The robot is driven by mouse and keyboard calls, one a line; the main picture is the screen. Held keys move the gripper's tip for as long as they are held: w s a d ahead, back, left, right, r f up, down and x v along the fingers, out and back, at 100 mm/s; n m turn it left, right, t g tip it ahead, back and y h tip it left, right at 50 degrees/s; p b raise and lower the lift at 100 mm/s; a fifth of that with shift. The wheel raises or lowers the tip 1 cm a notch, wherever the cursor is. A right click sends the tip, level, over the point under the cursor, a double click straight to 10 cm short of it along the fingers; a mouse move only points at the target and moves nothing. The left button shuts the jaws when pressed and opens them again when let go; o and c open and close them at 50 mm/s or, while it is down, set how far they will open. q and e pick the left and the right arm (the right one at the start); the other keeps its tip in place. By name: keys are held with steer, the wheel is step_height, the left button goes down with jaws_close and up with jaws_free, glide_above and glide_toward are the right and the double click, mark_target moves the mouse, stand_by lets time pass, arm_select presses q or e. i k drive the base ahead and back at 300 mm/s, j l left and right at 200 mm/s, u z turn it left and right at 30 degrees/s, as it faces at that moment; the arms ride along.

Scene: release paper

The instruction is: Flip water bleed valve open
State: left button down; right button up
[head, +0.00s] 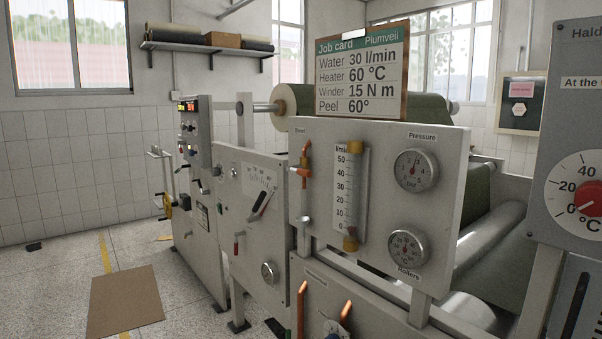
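A grey panel (376,150) stands right of the middle. At its upper left, under a small hard-to-read label, is a copper pipe with a valve that has an orange lever (301,171). A silver fitting (303,220) sits below the valve. Neither of my grippers is in view.
A job card (362,75) sits above the panel. Pressure (416,170) and Rollers (407,248) dials are on the panel's right. A lever panel (252,205) stands left, a dial cabinet (575,150) near right. A brown mat (125,300) lies on open floor at left.

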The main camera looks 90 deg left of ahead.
mark_target(303, 170)
steer(key=u, duration=2.35)
